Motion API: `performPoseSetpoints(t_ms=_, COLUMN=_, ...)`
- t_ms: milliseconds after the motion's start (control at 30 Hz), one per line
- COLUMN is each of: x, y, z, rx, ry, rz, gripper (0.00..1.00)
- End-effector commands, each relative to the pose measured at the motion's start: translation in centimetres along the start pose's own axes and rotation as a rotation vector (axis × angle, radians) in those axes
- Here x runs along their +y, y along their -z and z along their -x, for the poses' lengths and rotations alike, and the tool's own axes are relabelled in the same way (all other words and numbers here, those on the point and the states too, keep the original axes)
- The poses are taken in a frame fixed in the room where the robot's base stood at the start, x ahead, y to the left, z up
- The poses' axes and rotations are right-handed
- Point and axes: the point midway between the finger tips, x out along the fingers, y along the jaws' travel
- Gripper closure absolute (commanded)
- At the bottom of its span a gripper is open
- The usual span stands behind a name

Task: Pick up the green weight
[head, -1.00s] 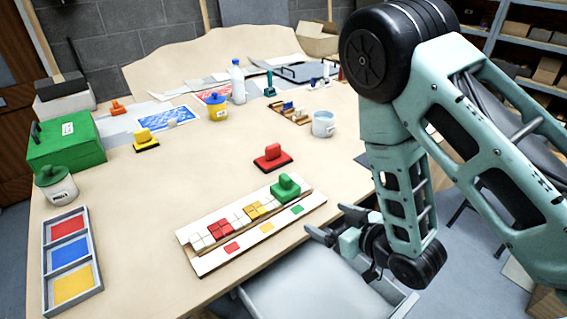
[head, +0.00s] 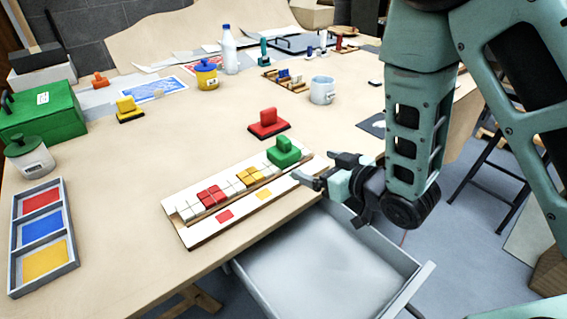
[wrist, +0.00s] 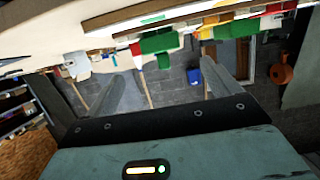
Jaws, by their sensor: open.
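The green weight (head: 284,152), a block with a raised knob, sits upright on the right end of the white mosaic panel (head: 185,235) near the table's front edge. My gripper (head: 318,170) is open and empty just right of the weight, over the panel's right end, apart from it. In the wrist view the open fingers (wrist: 166,85) have nothing between them. Several green shapes show beyond them there, and I cannot tell which is the weight. The panel's right end is partly hidden by my gripper.
A red weight (head: 269,123) stands just behind the panel, a yellow one (head: 129,109) farther left. An open drawer (head: 310,255) juts out below the table edge under my gripper. A colour tray (head: 14,255) lies at left. A cup (head: 322,90) stands behind.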

Motion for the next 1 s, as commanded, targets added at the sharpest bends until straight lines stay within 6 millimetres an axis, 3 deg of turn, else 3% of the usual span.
performPoseSetpoints(t_ms=167, x=-0.1, y=-0.6, z=-0.4, rx=0.004, ry=-0.001, rz=-0.003, gripper=0.11)
performPoseSetpoints(t_ms=433, x=-0.1, y=-0.5, z=-3.0, rx=0.003, ry=0.000, rz=-0.003, gripper=0.11)
performPoseSetpoints(t_ms=633, x=-0.1, y=0.1, z=-6.2, rx=-0.002, ry=0.000, rz=-0.001, gripper=0.11)
performPoseSetpoints(t_ms=1000, x=-0.2, y=0.7, z=-9.5, rx=0.000, ry=0.000, rz=0.000, gripper=0.11)
